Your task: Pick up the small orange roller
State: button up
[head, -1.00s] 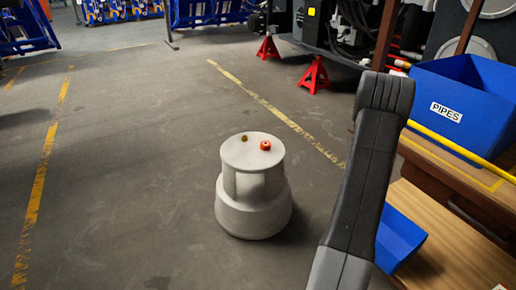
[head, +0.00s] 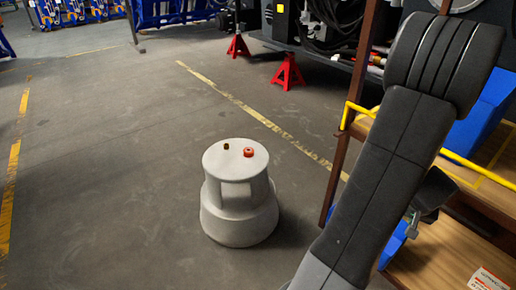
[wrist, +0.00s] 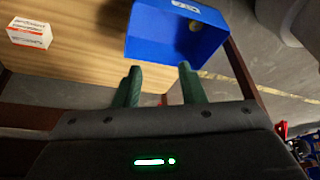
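The small orange roller (head: 249,152) lies on top of a round light-grey step stool (head: 238,220) in the head view. A small dark brown piece (head: 226,146) lies to its left on the same top, apart from it. My gripper (wrist: 160,70) shows two green fingers spread apart with nothing between them in the wrist view. In the head view it is partly hidden behind my arm, over the wooden shelf at right, well away from the stool. The roller cannot be made out in the wrist view.
A wooden shelf unit (head: 440,262) with brown posts and a yellow rail (head: 348,115) stands at right. A blue bin (wrist: 172,42) and a white-and-red box (wrist: 30,33) are near my gripper. Red jack stands (head: 288,72) are behind. The floor left of the stool is clear.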

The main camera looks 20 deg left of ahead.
aim_at(248, 153)
jog(key=i+j, duration=0.15)
jog(key=j, duration=0.25)
jog(key=i+j, duration=0.1)
jog(key=j, duration=0.35)
jog(key=i+j, duration=0.15)
jog(key=j, duration=0.25)
jog(key=i+j, duration=0.1)
jog(key=j, duration=0.3)
jog(key=i+j, duration=0.15)
jog(key=j, duration=0.3)
jog(key=i+j, duration=0.15)
jog(key=j, duration=0.25)
jog(key=i+j, duration=0.1)
jog(key=j, duration=0.35)
